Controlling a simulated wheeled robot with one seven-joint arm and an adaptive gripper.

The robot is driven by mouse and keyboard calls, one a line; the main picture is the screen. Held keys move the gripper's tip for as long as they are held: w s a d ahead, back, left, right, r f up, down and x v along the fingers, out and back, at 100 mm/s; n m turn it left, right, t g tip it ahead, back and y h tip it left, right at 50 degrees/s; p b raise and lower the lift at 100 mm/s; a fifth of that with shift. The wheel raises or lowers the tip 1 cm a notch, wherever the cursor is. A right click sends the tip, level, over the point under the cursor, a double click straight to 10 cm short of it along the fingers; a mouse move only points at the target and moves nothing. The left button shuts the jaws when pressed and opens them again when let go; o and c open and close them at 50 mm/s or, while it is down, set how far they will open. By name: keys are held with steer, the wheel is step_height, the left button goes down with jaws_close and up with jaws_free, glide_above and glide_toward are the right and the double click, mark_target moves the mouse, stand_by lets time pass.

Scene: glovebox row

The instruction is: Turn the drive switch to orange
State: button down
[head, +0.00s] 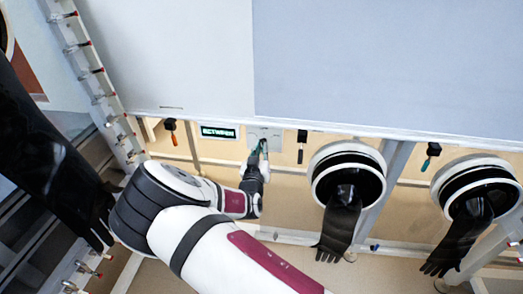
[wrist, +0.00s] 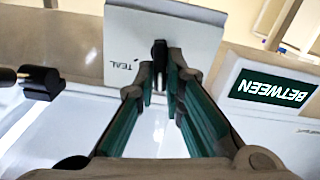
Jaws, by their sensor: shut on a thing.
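The drive switch is a black knob (wrist: 158,52) on a pale square plate (wrist: 120,45) marked TEAL; the plate also shows in the head view (head: 264,133). The wrist view is turned, so the lettering looks upside down. No orange mark is visible on the plate; part of it is hidden behind my fingers. My gripper (wrist: 161,75), with teal-lined fingers, is shut on the knob, one fingertip on each side. In the head view my gripper (head: 262,149) reaches up to the plate. A dark display (wrist: 273,91) beside the plate reads BETWEEN; it also shows in the head view (head: 218,132).
Two round glove ports (head: 347,172) (head: 478,183) with hanging black gloves stand to the right. A black-and-orange handle (head: 170,127) hangs left of the display, and a similar dark one (head: 302,138) hangs just right of the plate. A pale panel (head: 390,60) spans above.

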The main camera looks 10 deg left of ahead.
steer(key=shift+a+n+b, duration=0.15)
steer(key=shift+n+b, duration=0.3)
steer(key=shift+n, duration=1.45)
steer(key=c, duration=1.7)
jaws_free()
steer(key=s, duration=1.2)
steer(key=shift+a, duration=0.2)
